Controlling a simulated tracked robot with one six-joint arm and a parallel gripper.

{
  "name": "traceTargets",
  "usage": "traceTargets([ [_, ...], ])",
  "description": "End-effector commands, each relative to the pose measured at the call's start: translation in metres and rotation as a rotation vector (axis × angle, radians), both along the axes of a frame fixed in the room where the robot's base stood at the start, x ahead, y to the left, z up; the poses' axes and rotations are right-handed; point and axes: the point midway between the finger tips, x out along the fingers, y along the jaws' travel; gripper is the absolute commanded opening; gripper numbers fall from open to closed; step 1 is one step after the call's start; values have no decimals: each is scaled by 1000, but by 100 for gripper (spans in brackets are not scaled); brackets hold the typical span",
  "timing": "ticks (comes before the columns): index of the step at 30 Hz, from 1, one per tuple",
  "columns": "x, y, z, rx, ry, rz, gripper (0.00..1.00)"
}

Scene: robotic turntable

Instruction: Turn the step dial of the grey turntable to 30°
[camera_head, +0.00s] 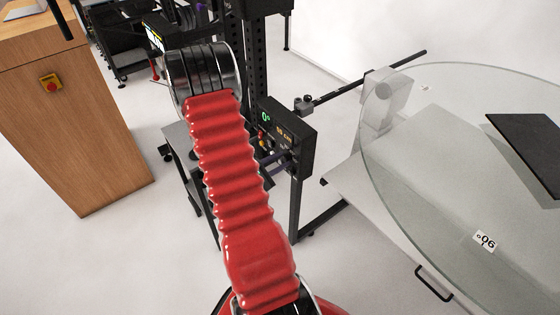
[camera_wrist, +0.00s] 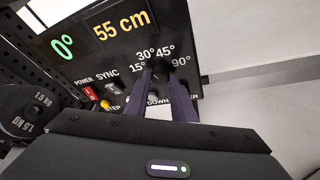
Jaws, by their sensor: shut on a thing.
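The black control panel (camera_wrist: 108,55) fills the upper part of the wrist view. Its displays read 0° in green and 55 cm in yellow. The step dial (camera_wrist: 158,71) sits below the 15°, 30°, 45° and 90° marks. My gripper (camera_wrist: 160,76) is shut on it, with one dark finger on each side. The fingers hide most of the dial, and I cannot tell which mark it points to. In the head view, the panel (camera_head: 298,136) is on a black post, and my gripper (camera_head: 277,160) is at its face. The turntable's clear round disc (camera_head: 440,150) is at the right.
A red power switch (camera_wrist: 91,93), a sync knob (camera_wrist: 113,87) and a yellow button (camera_wrist: 105,104) sit left of my fingers. A weight plate (camera_wrist: 30,112) is at the far left. In the head view, a wooden cabinet (camera_head: 75,130) stands left, with clear floor in front.

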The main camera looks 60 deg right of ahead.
Motion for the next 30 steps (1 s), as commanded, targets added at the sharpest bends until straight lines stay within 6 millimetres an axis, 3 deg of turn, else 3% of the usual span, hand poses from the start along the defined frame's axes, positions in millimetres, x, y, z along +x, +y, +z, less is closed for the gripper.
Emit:
traceTargets([
  [9, -3, 2, -2, -52, -103, -3, 0],
  [24, -4, 2, -3, -61, -123, -5, 0],
  [25, -4, 2, -3, -61, -123, -5, 23],
  [30, -4, 2, -2, -62, -123, -5, 35],
])
